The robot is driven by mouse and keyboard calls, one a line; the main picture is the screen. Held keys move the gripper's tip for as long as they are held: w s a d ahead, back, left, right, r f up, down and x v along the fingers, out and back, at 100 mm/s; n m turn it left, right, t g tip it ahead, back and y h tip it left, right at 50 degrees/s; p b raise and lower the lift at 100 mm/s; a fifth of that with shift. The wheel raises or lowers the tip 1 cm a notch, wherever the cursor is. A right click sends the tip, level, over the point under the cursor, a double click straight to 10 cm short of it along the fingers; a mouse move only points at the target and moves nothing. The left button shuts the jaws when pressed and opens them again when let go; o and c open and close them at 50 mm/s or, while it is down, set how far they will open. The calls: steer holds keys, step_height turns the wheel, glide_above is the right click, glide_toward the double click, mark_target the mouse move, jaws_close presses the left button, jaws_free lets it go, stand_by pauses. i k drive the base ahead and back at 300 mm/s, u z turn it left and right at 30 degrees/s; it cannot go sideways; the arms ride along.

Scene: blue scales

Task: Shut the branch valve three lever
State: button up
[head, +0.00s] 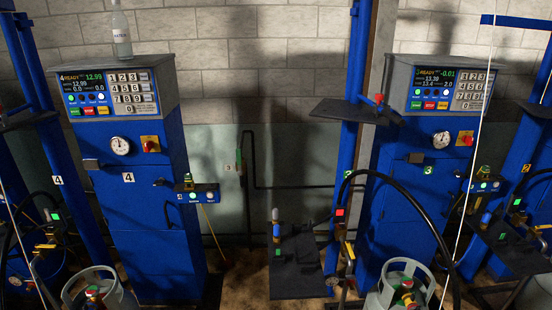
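My gripper is not in view.
Blue scale cabinet 4 (152,210) stands at left and cabinet 3 (405,215) at right. A black platform (296,262) and black hose (425,200) are near cabinet 3. Gas cylinders (92,290) (403,285) stand in front. Some bare floor (232,280) lies between the cabinets.

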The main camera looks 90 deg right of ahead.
mark_target(239, 158)
steer(key=k, duration=0.85)
steer(key=z, duration=1.75)
steer(key=i, duration=1.65)
steer(key=u, duration=0.1)
